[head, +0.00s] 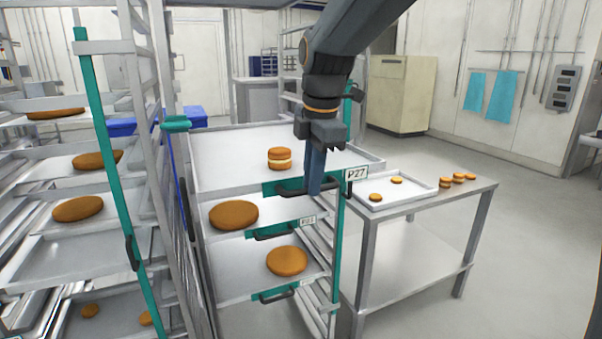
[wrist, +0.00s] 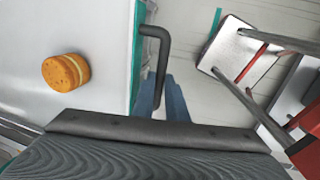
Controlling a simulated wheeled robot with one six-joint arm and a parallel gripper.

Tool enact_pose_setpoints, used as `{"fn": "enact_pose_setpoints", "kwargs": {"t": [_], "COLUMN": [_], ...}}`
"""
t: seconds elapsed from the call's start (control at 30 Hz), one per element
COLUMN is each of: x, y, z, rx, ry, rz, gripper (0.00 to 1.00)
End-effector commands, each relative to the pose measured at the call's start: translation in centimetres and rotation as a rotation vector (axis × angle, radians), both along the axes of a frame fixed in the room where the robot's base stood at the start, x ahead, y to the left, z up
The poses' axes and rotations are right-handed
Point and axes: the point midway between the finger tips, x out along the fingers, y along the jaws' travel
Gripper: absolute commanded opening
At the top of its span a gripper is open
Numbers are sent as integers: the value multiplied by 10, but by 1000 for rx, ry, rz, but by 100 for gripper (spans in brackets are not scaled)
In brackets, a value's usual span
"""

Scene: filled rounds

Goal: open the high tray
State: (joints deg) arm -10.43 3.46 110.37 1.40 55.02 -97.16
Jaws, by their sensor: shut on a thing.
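The high tray (head: 225,152) is the top one in the rack, a wide pale metal tray with a teal front and a P27 label (head: 357,174). A filled round (head: 280,158) with a pale middle layer sits on it, and this round also shows in the wrist view (wrist: 66,72). My gripper (head: 314,190) points down at the tray front, shut on its black handle (head: 290,190). In the wrist view the blue fingers (wrist: 163,88) are at the dark bent handle (wrist: 163,38). The fingers partly hide the handle.
Two lower trays with black handles (head: 274,232) hold large brown rounds (head: 234,215). Another rack with teal post (head: 105,150) stands left. A metal table (head: 410,205) on the right bears a small tray (head: 400,184) and several small rounds. Floor beyond is clear.

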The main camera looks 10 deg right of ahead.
Motion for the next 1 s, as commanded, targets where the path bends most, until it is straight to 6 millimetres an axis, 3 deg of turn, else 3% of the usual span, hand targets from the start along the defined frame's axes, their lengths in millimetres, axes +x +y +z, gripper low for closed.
{"fn": "enact_pose_setpoints", "kwargs": {"t": [0.2, 0.63, 0.67, 0.73, 1.0], "x": [-14, -16, -16, -16, -16], "y": [-10, -12, -12, -12, -12], "z": [1, 1, 1, 1, 0], "rx": [5, 4, 3, 3, 2], "ry": [1, 0, 0, 0, 0], "rz": [-14, -18, -17, -17, -16], "gripper": [0, 0, 17, 29, 31]}}
